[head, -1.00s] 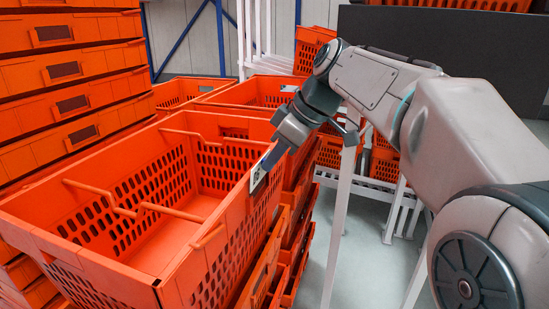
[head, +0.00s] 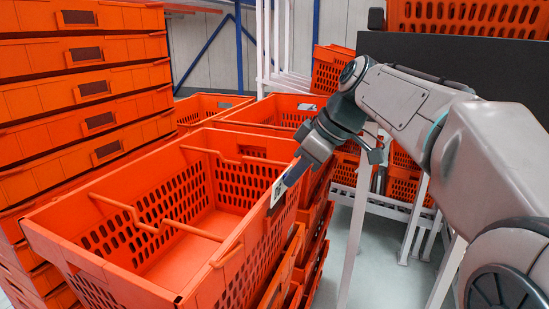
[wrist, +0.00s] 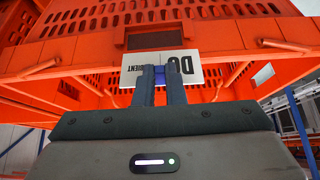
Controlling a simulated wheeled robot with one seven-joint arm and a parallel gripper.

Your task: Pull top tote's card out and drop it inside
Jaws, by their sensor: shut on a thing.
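The top tote (head: 130,281) is orange, open at the top, and stands on a stack of totes in front of me. Its inside floor looks empty. A white card (head: 277,193) with dark print is at the outside of its right wall. My gripper (head: 289,180) reaches in from the right, just outside that wall, shut on the card. In the wrist view the card (wrist: 190,66) shows printed letters, and my gripper's fingers (wrist: 160,80) are closed on its middle. A small rectangular window (wrist: 155,39) in the tote wall shows beyond the card. I cannot tell whether the card still touches its holder.
A tall stack of orange totes (head: 90,87) stands close on the left. More totes (head: 265,113) stand behind the top tote. A white rack post (head: 356,225) and a dark panel (head: 470,75) are on the right. The space above the top tote is clear.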

